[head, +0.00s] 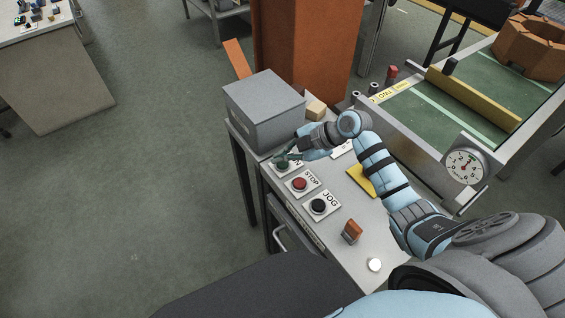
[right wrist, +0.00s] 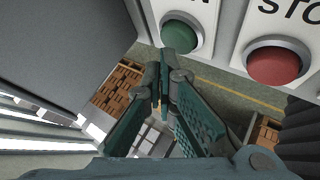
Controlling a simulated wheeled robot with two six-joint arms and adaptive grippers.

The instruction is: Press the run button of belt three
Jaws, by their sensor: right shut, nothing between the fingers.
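The console (head: 340,235) carries a column of buttons on white plates. A green button (head: 281,166) has a label partly hidden by my gripper, with only its last letter "N" showing. It also shows in the right wrist view (right wrist: 181,33). Below it are a red STOP button (head: 299,184) and a black JOG button (head: 318,206). My right gripper (head: 284,158) is shut and empty at the green button. In the right wrist view its fingertips (right wrist: 165,62) appear just below the green button's edge; I cannot tell whether they touch. No belt number is readable. My left gripper is out of view.
A grey box (head: 265,122) stands at the console's far end, with a small wooden block (head: 316,107) beside it. An orange-brown block (head: 352,230) and a white disc (head: 375,265) are nearer. A green belt (head: 425,112) with a dial gauge (head: 465,167) lies at right.

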